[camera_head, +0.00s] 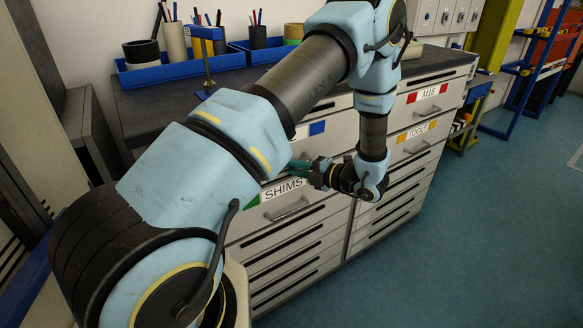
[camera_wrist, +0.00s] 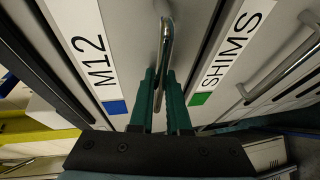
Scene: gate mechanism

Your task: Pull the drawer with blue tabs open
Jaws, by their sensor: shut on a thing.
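The drawer with the blue tab (camera_head: 317,128) is at the upper left of the grey cabinet, and my arm hides much of its front. In the wrist view its label reads M12, with the blue tab (camera_wrist: 115,107) at the label's end. Its metal bar handle (camera_wrist: 166,40) runs between my green fingers. My gripper (camera_wrist: 160,84) is shut on this handle; in the head view my gripper (camera_head: 300,168) is at the cabinet front. The drawer front looks about flush with its neighbours, though the view is partly blocked.
The SHIMS drawer (camera_head: 283,190) with a green tab lies just below. M16 (camera_head: 428,92) with a red tab and TOOLS (camera_head: 416,131) with a yellow tab are to the right. Blue bins (camera_head: 180,72) stand on the dark worktop. The floor (camera_head: 470,240) at the right is clear.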

